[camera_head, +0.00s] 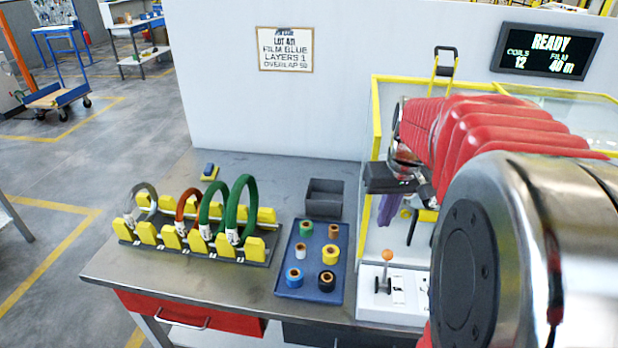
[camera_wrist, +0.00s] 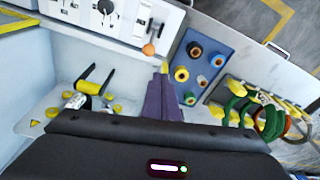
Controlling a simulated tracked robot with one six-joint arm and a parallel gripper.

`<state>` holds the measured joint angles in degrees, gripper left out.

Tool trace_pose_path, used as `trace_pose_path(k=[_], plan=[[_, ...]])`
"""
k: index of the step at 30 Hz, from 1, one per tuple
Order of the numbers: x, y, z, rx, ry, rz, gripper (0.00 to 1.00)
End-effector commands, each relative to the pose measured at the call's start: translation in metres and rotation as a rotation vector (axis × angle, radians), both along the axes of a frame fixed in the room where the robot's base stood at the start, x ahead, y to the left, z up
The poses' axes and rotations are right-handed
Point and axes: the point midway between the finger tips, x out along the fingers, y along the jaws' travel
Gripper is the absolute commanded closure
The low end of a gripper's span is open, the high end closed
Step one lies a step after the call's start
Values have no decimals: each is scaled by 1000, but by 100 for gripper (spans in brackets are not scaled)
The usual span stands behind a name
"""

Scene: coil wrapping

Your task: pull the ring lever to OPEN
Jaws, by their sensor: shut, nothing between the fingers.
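The lever with an orange ball knob (camera_head: 387,256) stands up from a white control panel (camera_head: 372,304) at the front of the machine; its labels are too small to read. The knob also shows in the wrist view (camera_wrist: 148,50), just beyond the fingertips. My gripper (camera_head: 386,220) has purple fingers and is inside the yellow-framed machine, behind the lever and apart from it in the head view. In the wrist view the fingers (camera_wrist: 162,72) are together with nothing between them. My arm hides much of the machine's inside and the panel's right part.
A blue tray (camera_head: 284,286) of tape rolls lies left of the panel. Further left is a yellow-peg rack (camera_head: 196,255) with several coils. A dark grey bin (camera_head: 324,212) stands behind the tray. A yellow frame (camera_head: 376,115) bounds the machine. A display (camera_head: 545,52) reads READY.

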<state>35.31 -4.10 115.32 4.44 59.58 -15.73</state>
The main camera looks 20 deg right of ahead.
Motion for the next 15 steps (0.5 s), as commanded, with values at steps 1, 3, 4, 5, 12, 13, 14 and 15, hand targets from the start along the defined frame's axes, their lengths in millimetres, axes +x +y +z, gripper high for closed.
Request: trace_pose_path(k=[1,3,4,5,12,13,14,15], plan=[[-1,-13,-4,10,11,-17,100],[-1,-23,-8,16,18,-28,100],[-1,-27,-9,18,20,-32,100],[-1,-29,-9,19,21,-35,100],[-1,-33,-10,22,24,-38,100],[-1,-33,-10,22,24,-38,100],[-1,-33,-10,22,24,-38,100],[-1,-33,-10,22,24,-38,100]])
